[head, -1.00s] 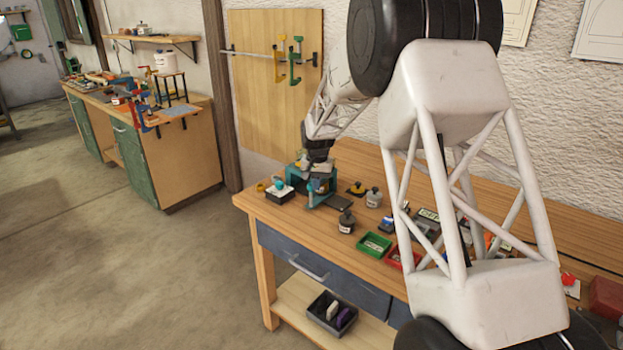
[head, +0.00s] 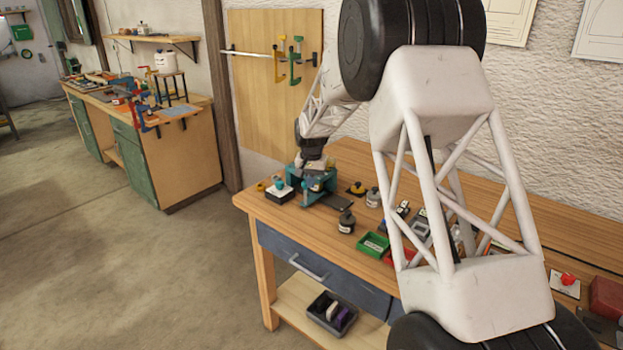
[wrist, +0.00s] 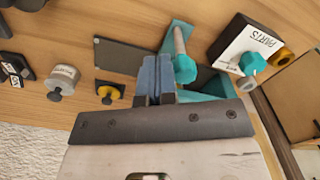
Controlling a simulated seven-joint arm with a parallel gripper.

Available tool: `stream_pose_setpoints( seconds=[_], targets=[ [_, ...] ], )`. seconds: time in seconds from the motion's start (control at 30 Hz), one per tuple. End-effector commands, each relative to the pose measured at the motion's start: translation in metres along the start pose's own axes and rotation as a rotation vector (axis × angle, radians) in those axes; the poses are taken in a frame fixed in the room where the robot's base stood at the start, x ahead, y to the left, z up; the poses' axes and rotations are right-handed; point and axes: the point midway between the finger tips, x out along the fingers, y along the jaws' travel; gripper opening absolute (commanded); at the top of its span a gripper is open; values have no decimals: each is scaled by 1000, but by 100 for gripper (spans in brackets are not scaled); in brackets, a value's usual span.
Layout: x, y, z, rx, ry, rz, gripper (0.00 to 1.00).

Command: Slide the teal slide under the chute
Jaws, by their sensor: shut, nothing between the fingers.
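A teal fixture (head: 304,194) stands near the left end of the workbench. In the wrist view, its teal body (wrist: 178,35) shows beside my fingers, with a grey rod and a teal knob (wrist: 184,69). I cannot tell which teal part is the slide or which part is the chute. A flat dark plate (head: 337,201) extends right of the fixture; it also shows in the wrist view (wrist: 118,58). My gripper (wrist: 154,64) is shut and empty, its blue-grey fingers close against the fixture. Whether they touch it is unclear. My wrist hides part of the fixture.
A black box with a white PARTS label (wrist: 247,42) and teal knob stands beside the fixture. A yellow-based knob (wrist: 110,93), a grey weight (wrist: 62,80) and a dark jar (head: 346,221) stand nearby. A green tray (head: 373,245) lies farther right on the bench (head: 270,214).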

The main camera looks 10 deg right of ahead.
Motion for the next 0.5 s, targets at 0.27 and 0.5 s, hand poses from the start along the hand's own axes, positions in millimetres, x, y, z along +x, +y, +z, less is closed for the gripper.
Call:
stream_pose_setpoints(
  seconds=[0.27,0.5],
  targets=[
    [-1,-6,-3,0,1,0,0],
    [0,-2,-1,0,0,0,0]
  ],
)
